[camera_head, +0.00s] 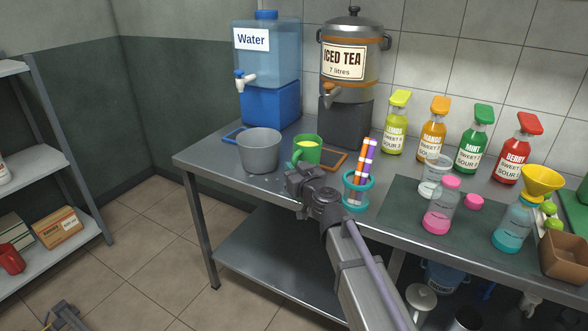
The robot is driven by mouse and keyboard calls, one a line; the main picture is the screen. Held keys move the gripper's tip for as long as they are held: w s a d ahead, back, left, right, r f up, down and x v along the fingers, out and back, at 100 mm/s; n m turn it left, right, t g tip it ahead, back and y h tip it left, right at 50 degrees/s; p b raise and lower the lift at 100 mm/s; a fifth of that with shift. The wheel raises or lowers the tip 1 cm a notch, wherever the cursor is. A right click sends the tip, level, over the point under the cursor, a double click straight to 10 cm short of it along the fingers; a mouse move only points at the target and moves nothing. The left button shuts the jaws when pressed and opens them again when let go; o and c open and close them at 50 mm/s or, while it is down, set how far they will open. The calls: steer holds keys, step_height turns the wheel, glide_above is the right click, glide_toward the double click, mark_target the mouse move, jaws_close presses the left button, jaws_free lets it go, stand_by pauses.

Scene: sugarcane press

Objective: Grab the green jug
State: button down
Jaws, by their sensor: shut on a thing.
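The green jug (309,143) stands upright on the metal table, between the grey pot and the brown-framed mat. Yellow shows inside its open top, and its handle is on the left. My gripper (298,172) is at the near side of the jug, reaching in from the lower right. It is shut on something. The fingertips are small and dark here, and the contact with the jug is partly hidden by the gripper body.
The grey pot (258,150) stands close on the left. A teal holder (356,192) with striped sticks is close on the right. The water dispenser (268,70) and iced tea urn (352,60) stand behind. Bottles fill the right side; the table's front edge is near.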

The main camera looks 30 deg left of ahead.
mark_target(294, 156)
steer(key=shift+r+p, duration=2.9)
steer(key=shift+r, duration=0.5)
